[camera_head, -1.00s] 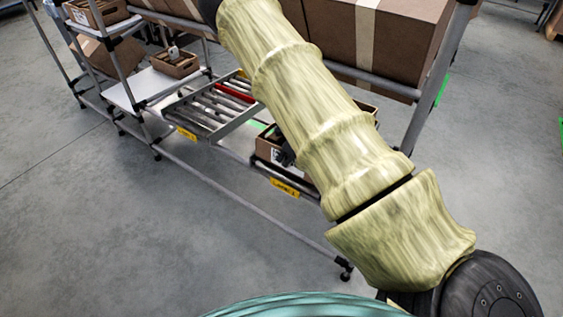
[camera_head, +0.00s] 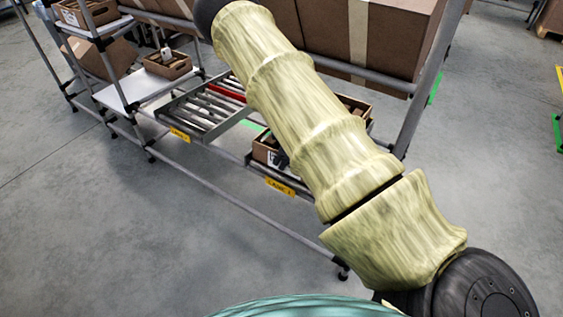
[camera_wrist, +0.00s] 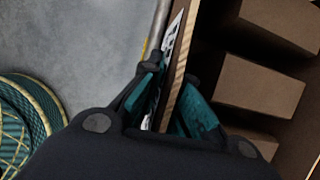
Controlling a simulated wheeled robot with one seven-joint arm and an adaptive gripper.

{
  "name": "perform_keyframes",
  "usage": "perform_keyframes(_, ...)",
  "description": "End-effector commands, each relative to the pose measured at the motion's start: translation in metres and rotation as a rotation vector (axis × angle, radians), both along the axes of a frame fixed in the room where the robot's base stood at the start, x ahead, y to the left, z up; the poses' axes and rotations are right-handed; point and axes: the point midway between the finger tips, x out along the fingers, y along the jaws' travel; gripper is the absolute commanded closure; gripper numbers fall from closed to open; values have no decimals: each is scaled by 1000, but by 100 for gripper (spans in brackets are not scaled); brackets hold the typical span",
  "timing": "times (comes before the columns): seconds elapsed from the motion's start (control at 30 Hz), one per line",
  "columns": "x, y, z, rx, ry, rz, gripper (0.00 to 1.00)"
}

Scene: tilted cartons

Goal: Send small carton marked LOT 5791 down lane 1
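My gripper (camera_wrist: 172,95) has its teal fingers drawn in on both sides of the near wall of an open brown box (camera_wrist: 181,80), shut on that wall. A white label shows on the wall's outer face, partly hidden by a finger. Several small brown cartons (camera_wrist: 262,88) lie inside. In the head view the box (camera_head: 263,149) stands at the front of the lane with the yellow LANE 1 tag (camera_head: 280,186). My arm covers much of it. I cannot read LOT 5791 on any carton.
Another roller lane (camera_head: 203,112) with a red bar and yellow tag lies to the left. Further left are a white shelf (camera_head: 140,84) and a small brown box (camera_head: 168,65). Large brown cartons (camera_head: 395,40) sit above on the rack. The near floor is clear.

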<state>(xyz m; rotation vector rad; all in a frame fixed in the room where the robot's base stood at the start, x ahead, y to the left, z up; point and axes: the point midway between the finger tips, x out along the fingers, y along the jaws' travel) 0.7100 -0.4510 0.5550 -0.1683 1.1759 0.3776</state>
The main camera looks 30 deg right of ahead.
Motion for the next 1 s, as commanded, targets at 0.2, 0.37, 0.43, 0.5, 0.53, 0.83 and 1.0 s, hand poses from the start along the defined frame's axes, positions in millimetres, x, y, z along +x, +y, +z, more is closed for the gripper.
perform_keyframes(0.2,0,0,0,0,0,0,100)
perform_keyframes(0.37,0,0,0,0,0,0,100)
perform_keyframes(0.43,0,0,0,0,0,0,100)
perform_keyframes(0.5,0,0,0,0,0,0,100)
perform_keyframes(0.53,0,0,-1,0,0,0,100)
perform_keyframes(0.83,0,0,-1,0,0,0,100)
perform_keyframes(1.0,0,0,-1,0,0,0,87)
